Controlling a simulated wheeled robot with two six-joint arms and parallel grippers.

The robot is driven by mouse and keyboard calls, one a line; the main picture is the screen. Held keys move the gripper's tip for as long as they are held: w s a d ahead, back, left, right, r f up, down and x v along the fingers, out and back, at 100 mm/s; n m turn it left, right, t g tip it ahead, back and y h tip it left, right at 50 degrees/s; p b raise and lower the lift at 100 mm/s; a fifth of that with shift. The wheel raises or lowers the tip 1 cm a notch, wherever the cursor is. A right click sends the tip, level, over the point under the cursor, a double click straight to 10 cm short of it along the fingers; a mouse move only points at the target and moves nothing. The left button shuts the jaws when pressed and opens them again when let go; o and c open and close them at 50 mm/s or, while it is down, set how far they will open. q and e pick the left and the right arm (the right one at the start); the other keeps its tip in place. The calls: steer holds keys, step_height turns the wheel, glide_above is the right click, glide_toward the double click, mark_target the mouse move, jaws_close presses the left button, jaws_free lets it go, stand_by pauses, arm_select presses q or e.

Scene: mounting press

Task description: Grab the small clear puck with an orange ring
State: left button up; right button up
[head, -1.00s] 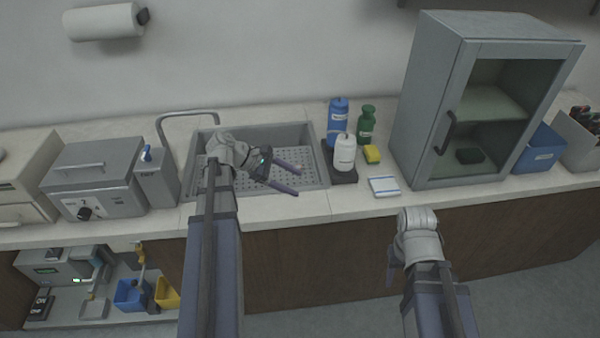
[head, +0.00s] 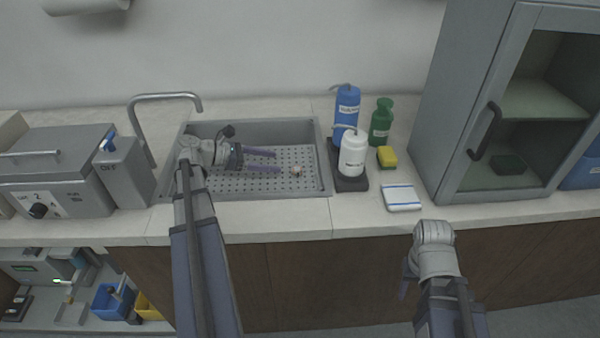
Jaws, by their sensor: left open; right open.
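A small pale puck with an orange-brown tint (head: 296,170) lies on the perforated floor of the grey sink (head: 322,185), right of its middle. It is too small to make out its ring clearly. My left gripper (head: 280,161) is over the sink, its two fingers apart and pointing right. The fingertips end just left of the puck, with nothing between them. My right gripper (head: 404,288) hangs in front of the counter at the right, mostly hidden behind its own wrist; part of a finger shows.
A faucet (head: 165,97) arches at the sink's back left. A white bottle (head: 352,153), blue bottle (head: 347,108), green bottle (head: 381,122), yellow sponge (head: 387,157) and white pad (head: 401,198) stand right of the sink. A glass-door cabinet (head: 455,100) is further right.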

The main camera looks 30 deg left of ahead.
mark_target(296, 169)
arm_select(q)
steer(key=shift+b+x, duration=0.5)
steer(key=shift+x, duration=0.65)
steer(key=shift+w+d+f, duration=0.1)
steer(key=shift+d, duration=0.05)
steer(key=w+d+f+b, duration=0.2)
steer(key=d, duration=0.1)
steer(key=shift+d+f+b, duration=0.2)
steer(key=shift+f+b, duration=0.1)
steer(key=shift+b, duration=0.05)
steer(key=shift+w+d, duration=0.15)
steer(key=shift+w, duration=0.1)
jaws_close()
